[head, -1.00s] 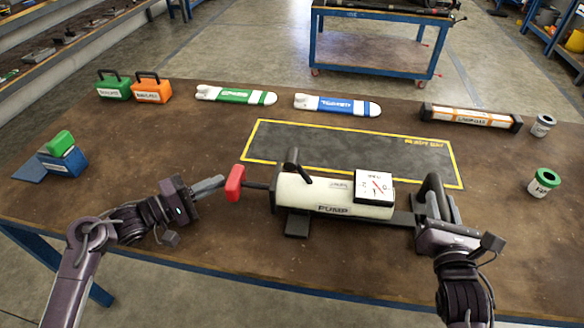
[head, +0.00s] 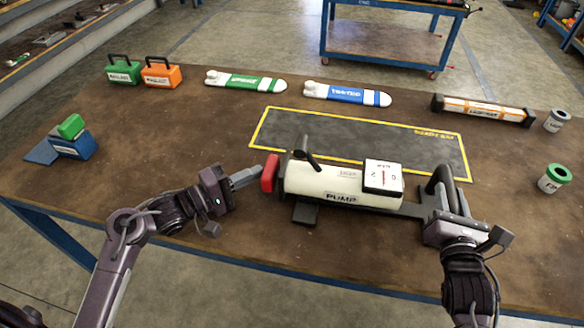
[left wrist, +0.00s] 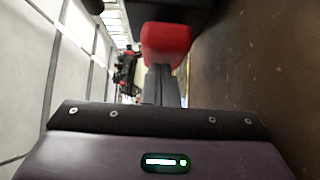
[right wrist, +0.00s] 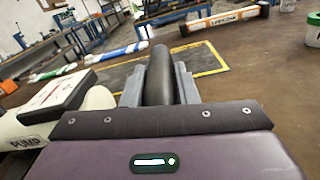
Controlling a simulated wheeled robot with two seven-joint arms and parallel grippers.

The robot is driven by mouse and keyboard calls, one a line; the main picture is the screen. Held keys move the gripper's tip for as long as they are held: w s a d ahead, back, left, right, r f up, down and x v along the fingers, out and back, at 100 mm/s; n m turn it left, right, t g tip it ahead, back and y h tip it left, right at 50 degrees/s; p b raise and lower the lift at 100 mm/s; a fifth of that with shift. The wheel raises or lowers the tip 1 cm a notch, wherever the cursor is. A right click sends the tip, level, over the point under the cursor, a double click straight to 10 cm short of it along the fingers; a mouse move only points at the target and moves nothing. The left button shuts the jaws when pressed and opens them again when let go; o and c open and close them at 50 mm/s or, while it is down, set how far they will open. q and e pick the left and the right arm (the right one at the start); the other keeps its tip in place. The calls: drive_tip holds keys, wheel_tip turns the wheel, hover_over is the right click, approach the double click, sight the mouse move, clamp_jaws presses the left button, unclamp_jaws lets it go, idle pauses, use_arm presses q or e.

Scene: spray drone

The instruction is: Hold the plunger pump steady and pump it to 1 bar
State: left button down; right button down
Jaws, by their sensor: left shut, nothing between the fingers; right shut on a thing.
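The cream plunger pump (head: 330,186) lies on the table with a square white gauge (head: 384,176) on top; its needle stands near upright, about mid-scale. The red plunger handle (head: 269,173) is at the pump's left end, close against the body. My left gripper (head: 258,172) is shut and empty, its fingertips at the red handle's outer face; the left wrist view shows the red handle (left wrist: 166,45) just beyond the closed fingers. My right gripper (head: 442,199) is shut on the black grip at the pump's right end; this black grip (right wrist: 158,75) lies between its fingers in the right wrist view.
A dark mat with yellow border (head: 290,128) lies behind the pump. Green (head: 245,82) and blue (head: 346,94) labelled white bodies, an orange-striped tube (head: 482,109), two cases and small canisters (head: 554,178) stand along the back and right. The table's front edge is close.

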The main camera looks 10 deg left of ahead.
use_arm(q)
drive_tip(key=shift+s+d, duration=0.15)
drive_tip(key=shift+d, duration=0.05)
use_arm(e)
drive_tip(key=shift+a, duration=0.2)
use_arm(q)
drive_tip(key=a, duration=0.5)
drive_tip(key=shift+s+f, duration=0.1)
drive_tip(key=shift+s, duration=0.2)
use_arm(e)
drive_tip(key=shift+f, duration=0.1)
use_arm(q)
drive_tip(key=v, duration=0.9)
drive_tip(key=shift+a, duration=0.1)
use_arm(e)
drive_tip(key=shift+d, duration=0.1)
idle(0.3)
use_arm(q)
drive_tip(key=shift+w, duration=0.1)
use_arm(e)
drive_tip(key=c, duration=1.1)
unclamp_jaws()
drive_tip(key=shift+d, duration=0.1)
drive_tip(key=shift+o, duration=0.2)
drive_tip(key=shift+s, duration=0.15)
